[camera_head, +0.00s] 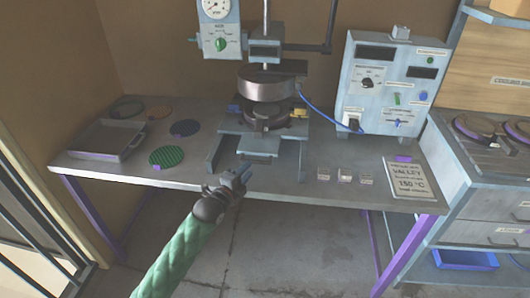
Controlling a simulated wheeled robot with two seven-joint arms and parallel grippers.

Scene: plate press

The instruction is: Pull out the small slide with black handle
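The press (265,82) stands at the back middle of the table, with a round metal upper plate and a dark lower plate (268,122) under it. At its base, between two grey rails, is a small grey slide-like part (262,142) with a dark front edge (257,160), which may be the black handle. My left gripper (243,172) is just in front of and below this edge, at the end of the green-sleeved arm. Its fingers point toward the press; I cannot tell whether they are open or touch the handle. My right gripper is not in view.
A grey tray (78,153) and several round discs lie at the left. A control box (385,80) with a blue cable stands at the right. Several small blocks and a sign card (411,178) lie at the front right. A hotplate cabinet (490,210) adjoins the table.

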